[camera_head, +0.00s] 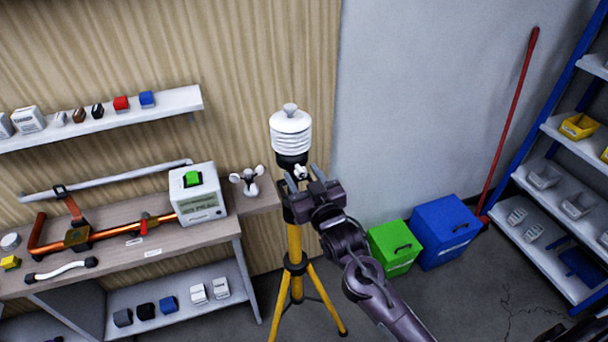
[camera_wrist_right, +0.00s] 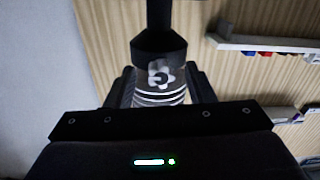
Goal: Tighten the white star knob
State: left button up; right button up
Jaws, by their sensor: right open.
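The white star knob (camera_head: 300,172) sits on the side of the black collar under a white ribbed sensor (camera_head: 291,130) on top of a yellow tripod (camera_head: 295,245). In the right wrist view, the knob (camera_wrist_right: 160,75) shows as a pale lobed shape, roughly centred between the fingers. My right gripper (camera_head: 303,178) comes in from the lower right, with its fingers open on either side of the knob. It also shows in the right wrist view (camera_wrist_right: 161,88). I cannot tell whether a finger touches the knob. My left gripper is in neither view.
A workbench (camera_head: 190,236) stands left of the tripod, bearing a white meter box (camera_head: 200,205) and an anemometer (camera_head: 247,181). A green bin (camera_head: 393,247) and a blue bin (camera_head: 446,232) stand on the floor to the right. A blue-framed shelf (camera_head: 552,130) is at the far right.

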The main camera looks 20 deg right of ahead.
jog(key=c, duration=1)
jog(key=m, duration=0.2)
jog(key=shift+m, duration=1.8)
jog(key=o, duration=1)
jog(key=shift+b, duration=0.3)
